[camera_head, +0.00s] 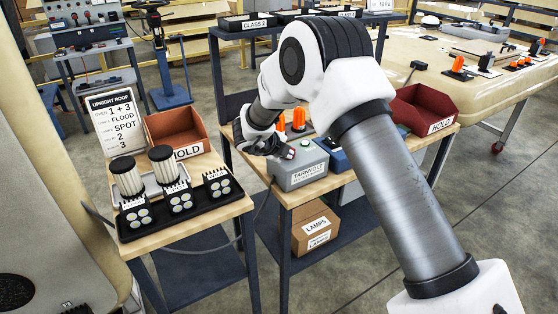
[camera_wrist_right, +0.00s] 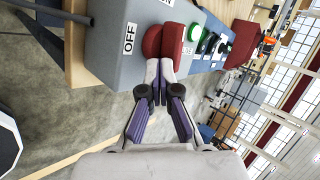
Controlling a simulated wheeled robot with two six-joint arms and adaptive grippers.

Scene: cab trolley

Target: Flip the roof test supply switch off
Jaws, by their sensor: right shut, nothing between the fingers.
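The grey supply box labelled TARNVOLT (camera_head: 299,175) stands on the front left of the middle table. My right gripper (camera_head: 287,153) is shut, with its tips at the box's top. A white OFF label (camera_wrist_right: 129,39) shows just left of the tips. Another label, partly covered, shows on their right. My left gripper is not in view.
A blue box (camera_head: 336,158) stands close beside the grey one, with orange parts (camera_head: 299,119) behind. A dark red HOLD bin (camera_head: 424,108) is at the table's right. A black lamp tray (camera_head: 180,208) and an orange-brown HOLD bin (camera_head: 176,133) stand on the left table.

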